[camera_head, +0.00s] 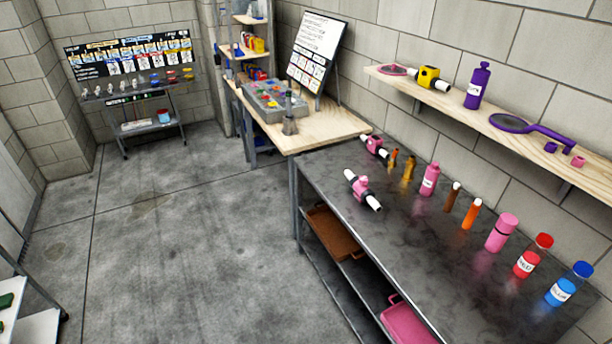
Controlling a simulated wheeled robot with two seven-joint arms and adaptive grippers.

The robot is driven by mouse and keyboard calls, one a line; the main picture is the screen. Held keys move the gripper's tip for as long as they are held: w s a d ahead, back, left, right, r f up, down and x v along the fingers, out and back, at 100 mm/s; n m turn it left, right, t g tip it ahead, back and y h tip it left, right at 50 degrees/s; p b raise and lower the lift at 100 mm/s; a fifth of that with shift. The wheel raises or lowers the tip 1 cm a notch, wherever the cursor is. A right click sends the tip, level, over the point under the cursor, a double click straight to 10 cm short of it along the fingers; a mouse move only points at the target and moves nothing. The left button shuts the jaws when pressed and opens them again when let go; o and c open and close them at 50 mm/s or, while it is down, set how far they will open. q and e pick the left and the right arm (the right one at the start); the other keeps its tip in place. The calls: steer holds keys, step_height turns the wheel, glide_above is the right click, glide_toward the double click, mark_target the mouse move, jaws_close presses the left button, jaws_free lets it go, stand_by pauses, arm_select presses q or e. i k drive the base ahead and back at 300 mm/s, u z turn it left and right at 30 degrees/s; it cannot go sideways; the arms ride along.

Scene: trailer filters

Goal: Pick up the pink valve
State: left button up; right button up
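A second pink valve-like piece (375,147) with a black and white end lies farther back on the same bench, close to the wooden table. A yellow valve-like piece (428,77) with white ends sits on the wooden wall shelf. Neither of my grippers shows in the head view.
Several bottles and tubes stand along the bench's wall side, including a pink bottle (430,180), a red one (526,263) and a blue one (561,291). Brown (335,232) and pink (408,322) trays lie on the bench's lower shelf. A wooden table (310,128) adjoins the bench. The concrete floor (190,240) left of the bench is clear.

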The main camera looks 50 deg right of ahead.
mark_target(362, 193)
steer(key=z, duration=0.05)
steer(key=i, duration=1.75)
steer(key=z, duration=1.15)
steer(key=i, duration=0.9)
steer(key=z, duration=1.05)
